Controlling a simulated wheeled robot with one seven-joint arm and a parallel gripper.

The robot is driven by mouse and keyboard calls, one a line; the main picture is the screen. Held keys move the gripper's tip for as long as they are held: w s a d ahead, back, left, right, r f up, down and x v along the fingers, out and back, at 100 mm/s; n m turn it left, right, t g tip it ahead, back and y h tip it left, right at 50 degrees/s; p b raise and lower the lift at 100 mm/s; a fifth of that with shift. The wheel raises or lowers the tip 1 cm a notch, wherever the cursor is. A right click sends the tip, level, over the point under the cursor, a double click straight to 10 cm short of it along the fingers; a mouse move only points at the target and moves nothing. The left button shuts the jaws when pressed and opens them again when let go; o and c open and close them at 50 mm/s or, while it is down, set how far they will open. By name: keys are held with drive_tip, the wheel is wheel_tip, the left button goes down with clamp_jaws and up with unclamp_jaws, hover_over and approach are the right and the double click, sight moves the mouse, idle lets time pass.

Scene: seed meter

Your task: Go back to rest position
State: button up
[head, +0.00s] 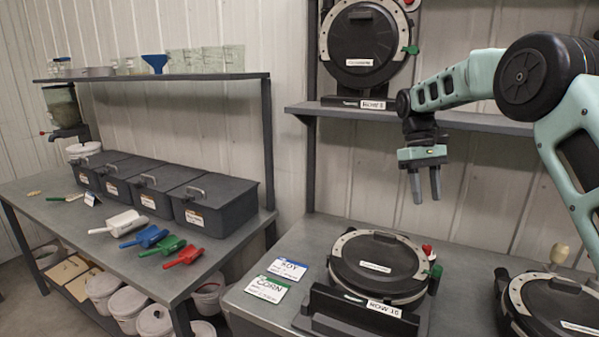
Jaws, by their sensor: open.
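My gripper (426,186) hangs from my arm on the right side of the head view, fingers pointing down and apart, with nothing between them. It is in the air above the right bench, higher than the black round seed meter (376,262) on its stand and slightly to its right. It touches nothing. The seed meter has a white label, a red knob and a green lever at its right side.
Another meter (362,45) stands on the upper shelf (470,121) behind my gripper. A third meter (556,303) is at lower right. SOY (287,269) and CORN (267,288) cards lie on the bench. The left table holds lidded bins (215,205) and several scoops (184,256).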

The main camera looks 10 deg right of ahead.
drive_tip(key=s+a+n+t+y, duration=0.1)
drive_tip(key=s+a+n, duration=0.1)
drive_tip(key=s+a, duration=0.65)
drive_tip(key=s+a+n+t, duration=0.1)
drive_tip(key=s+a, duration=0.5)
drive_tip(key=a, duration=0.5)
drive_tip(key=s+a+f+n+t, duration=0.1)
drive_tip(key=s+a+f, duration=0.1)
drive_tip(key=s, duration=0.9)
drive_tip(key=s+a+f+n+t+b, duration=0.1)
drive_tip(key=s+f, duration=0.4)
drive_tip(key=s, duration=0.7)
drive_tip(key=shift+a+y+b, duration=0.3)
drive_tip(key=shift+a, duration=0.35)
drive_tip(key=shift+w, duration=0.1)
drive_tip(key=shift+c, duration=0.7)
drive_tip(key=shift+d, duration=0.15)
